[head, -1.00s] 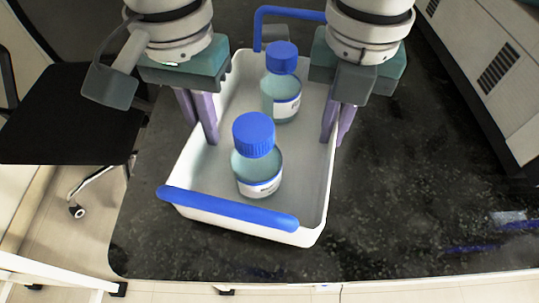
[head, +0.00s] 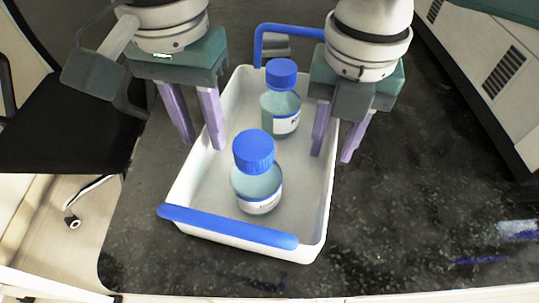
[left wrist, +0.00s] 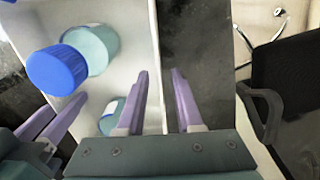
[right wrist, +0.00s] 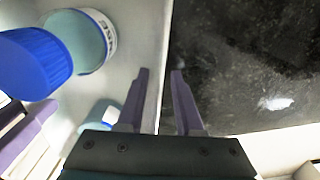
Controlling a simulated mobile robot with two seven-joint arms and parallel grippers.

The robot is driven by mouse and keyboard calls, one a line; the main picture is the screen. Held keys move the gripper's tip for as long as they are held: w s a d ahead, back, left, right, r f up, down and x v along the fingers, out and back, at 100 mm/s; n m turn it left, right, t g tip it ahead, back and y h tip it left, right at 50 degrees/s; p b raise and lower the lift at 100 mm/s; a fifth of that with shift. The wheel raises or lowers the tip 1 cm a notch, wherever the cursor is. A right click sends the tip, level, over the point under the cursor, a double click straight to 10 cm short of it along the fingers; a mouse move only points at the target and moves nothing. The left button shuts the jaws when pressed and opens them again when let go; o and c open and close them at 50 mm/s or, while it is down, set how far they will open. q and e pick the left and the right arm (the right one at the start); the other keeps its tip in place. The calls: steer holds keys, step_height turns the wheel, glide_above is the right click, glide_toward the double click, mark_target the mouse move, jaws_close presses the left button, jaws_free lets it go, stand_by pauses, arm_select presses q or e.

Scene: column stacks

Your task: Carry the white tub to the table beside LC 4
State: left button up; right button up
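The white tub (head: 316,222) rests on the dark speckled table, with a blue handle bar (head: 228,227) at its near end and another blue handle (head: 290,13) at its far end. Two blue-capped bottles stand inside: a near bottle (head: 257,185) and a far bottle (head: 281,108). My left gripper (head: 199,146) is open, with one finger inside and one outside the tub's left wall (left wrist: 159,75). My right gripper (head: 332,158) is open, its fingers on either side of the right wall (right wrist: 164,75). No LC 4 label is readable.
A pale instrument with vents (head: 485,65) stands at the right on the table (head: 420,200). A black chair (head: 60,120) is at the left. The table's front edge lies just past the tub's near end. Bare tabletop lies to the tub's right.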

arm_select(q)
step_height(320, 180, up, 9)
steer(key=shift+r, duration=0.1)
arm_select(e)
steer(key=shift+r, duration=0.3)
arm_select(q)
steer(key=shift+r, duration=0.15)
arm_select(e)
step_height(320, 180, up, 12)
steer(key=shift+f, duration=0.25)
